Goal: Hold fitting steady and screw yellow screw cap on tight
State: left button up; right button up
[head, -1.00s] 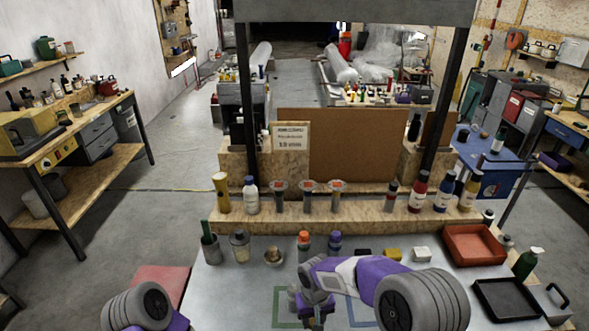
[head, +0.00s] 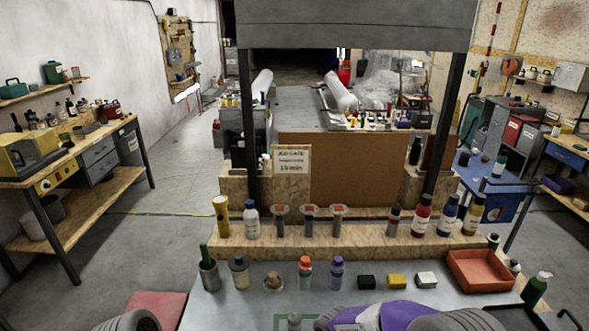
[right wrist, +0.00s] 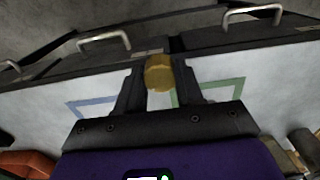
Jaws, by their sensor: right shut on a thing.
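A round yellow screw cap (right wrist: 158,72) sits between the two fingertips of my right gripper (right wrist: 158,78) in the right wrist view. The fingers are shut on its sides. In the head view my right purple arm lies along the bottom edge, and its fingers do not show clearly. A small grey piece (head: 294,321) shows at the bottom edge, left of that arm; I cannot tell whether it is the fitting or part of my gripper. Whether the cap touches the fitting is hidden. My left gripper is out of view; only a grey link of that arm shows at bottom left.
Green and blue outlined squares mark the tabletop; the green one (right wrist: 222,90) looks clear inside.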

pick_arm(q)
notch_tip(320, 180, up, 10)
jog(key=p, duration=0.8)
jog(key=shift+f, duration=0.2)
pick_arm(e)
jog(key=d+r, duration=0.9)
jog(key=shift+r, duration=0.3)
jog(key=w+a+r+n, duration=0.4)
jog(key=w+a+n, duration=0.5)
jog(key=w+a, duration=0.6)
jog(key=shift+a, duration=1.1)
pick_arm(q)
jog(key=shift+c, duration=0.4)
pick_arm(e)
jog(key=shift+w, duration=0.1)
